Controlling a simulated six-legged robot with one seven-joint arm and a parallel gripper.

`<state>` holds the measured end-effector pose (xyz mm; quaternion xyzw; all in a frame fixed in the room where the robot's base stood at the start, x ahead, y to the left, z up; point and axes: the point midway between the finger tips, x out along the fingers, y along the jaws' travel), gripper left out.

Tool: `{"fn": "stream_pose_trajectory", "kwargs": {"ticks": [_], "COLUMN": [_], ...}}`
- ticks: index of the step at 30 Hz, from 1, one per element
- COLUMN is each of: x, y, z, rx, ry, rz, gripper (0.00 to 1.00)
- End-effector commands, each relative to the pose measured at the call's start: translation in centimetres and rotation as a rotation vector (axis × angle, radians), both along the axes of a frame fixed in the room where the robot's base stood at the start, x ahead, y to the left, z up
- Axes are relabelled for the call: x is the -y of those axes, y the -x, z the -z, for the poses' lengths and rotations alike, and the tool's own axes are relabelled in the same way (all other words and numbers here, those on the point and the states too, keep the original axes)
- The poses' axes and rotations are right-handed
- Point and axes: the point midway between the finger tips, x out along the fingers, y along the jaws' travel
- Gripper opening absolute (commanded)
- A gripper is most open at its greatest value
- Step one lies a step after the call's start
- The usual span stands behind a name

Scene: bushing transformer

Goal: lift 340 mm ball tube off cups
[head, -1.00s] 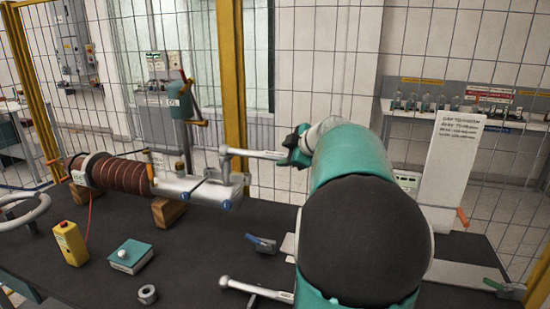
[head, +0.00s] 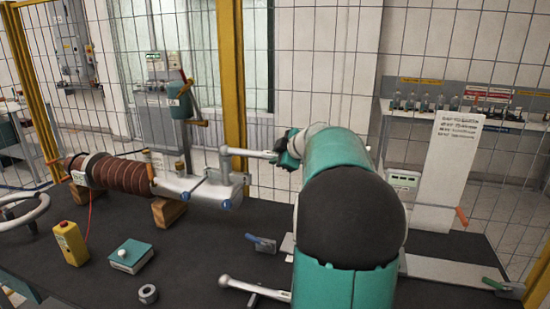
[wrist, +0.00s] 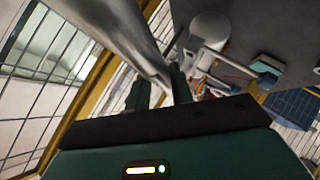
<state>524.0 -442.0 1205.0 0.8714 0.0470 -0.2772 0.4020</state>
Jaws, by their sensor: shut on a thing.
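A silver-grey tube with a rounded end (head: 250,153) lies nearly level above the right end of the grey metal fitting. My gripper (head: 287,153) is shut on its right part, and my green arm hides what lies beyond. In the wrist view the tube (wrist: 115,35) runs large from the upper left down to the dark fingers of my gripper (wrist: 160,88). Its left end is close to an upright part of the fitting (head: 205,187); I cannot tell whether they touch. A second ball-ended tube (head: 252,289) lies low at the front, partly hidden by my arm. I cannot make out the cups.
A brown ribbed bushing (head: 125,175) lies on wooden blocks (head: 168,211). A yellow box (head: 71,243), a teal box (head: 130,255), a nut (head: 148,294) and a blue-handled tool (head: 262,243) are on the dark table. A wire-mesh fence (head: 330,70) stands close behind.

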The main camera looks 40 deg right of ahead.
Motion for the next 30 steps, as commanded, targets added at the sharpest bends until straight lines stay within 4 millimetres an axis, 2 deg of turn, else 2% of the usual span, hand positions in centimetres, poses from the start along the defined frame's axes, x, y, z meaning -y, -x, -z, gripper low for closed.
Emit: {"fn": "stream_pose_trajectory", "kwargs": {"ticks": [8, 11, 21, 25, 30], "x": [0.0, 0.0, 0.0, 0.0, 0.0], "y": [0.0, 0.0, 0.0, 0.0, 0.0], "z": [-0.6, -1.9, -8.5, -9.8, -10.1], "rx": [0.002, 0.003, 0.003, 0.002, 0.000], "ry": [-0.001, 0.001, 0.003, 0.001, -0.001], "rz": [0.000, -0.001, 0.000, 0.000, 0.001], "gripper": [0.00, 0.00, 0.00, 0.00, 0.00]}}
